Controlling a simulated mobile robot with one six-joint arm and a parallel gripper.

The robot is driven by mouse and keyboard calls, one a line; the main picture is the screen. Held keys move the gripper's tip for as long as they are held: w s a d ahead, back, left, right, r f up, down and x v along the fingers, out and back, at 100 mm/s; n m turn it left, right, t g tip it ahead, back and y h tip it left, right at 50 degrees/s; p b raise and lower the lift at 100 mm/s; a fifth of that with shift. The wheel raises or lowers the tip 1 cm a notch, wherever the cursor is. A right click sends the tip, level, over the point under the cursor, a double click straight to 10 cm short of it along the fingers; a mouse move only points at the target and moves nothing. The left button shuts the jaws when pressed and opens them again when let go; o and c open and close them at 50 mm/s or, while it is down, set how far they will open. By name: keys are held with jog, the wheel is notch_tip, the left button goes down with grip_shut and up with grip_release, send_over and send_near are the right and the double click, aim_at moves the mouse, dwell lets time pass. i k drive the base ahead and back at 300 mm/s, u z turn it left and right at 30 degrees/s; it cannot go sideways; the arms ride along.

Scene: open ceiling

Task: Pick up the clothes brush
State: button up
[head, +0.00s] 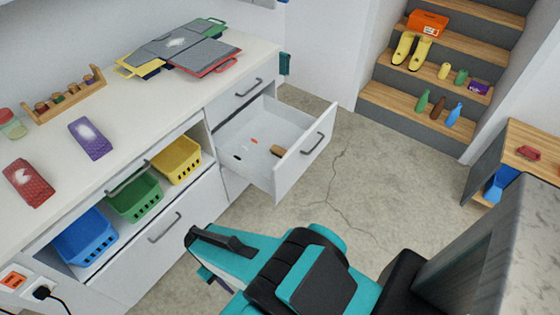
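I cannot pick out the clothes brush with certainty. A small brown block-like thing (276,150) lies at the front right inside the open white drawer (290,172), and it may be the brush. A small orange thing (254,141) and a small dark mark or thing (237,157) also show on the drawer floor. My teal and black arm reaches in from the lower right. Its end, my gripper (207,262), is below and left of the open drawer, apart from it.
Blue (85,242), green (135,197) and yellow (177,161) baskets sit in the cabinet's open shelf. The white countertop (130,110) holds a rack, packages and folders. Steps (410,75) with bottles and yellow boots stand behind. The concrete floor right of the drawer is clear.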

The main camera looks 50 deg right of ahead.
aim_at(278, 152)
jog(key=z, duration=0.2)
jog(key=i, duration=0.9)
jog(key=u, duration=0.1)
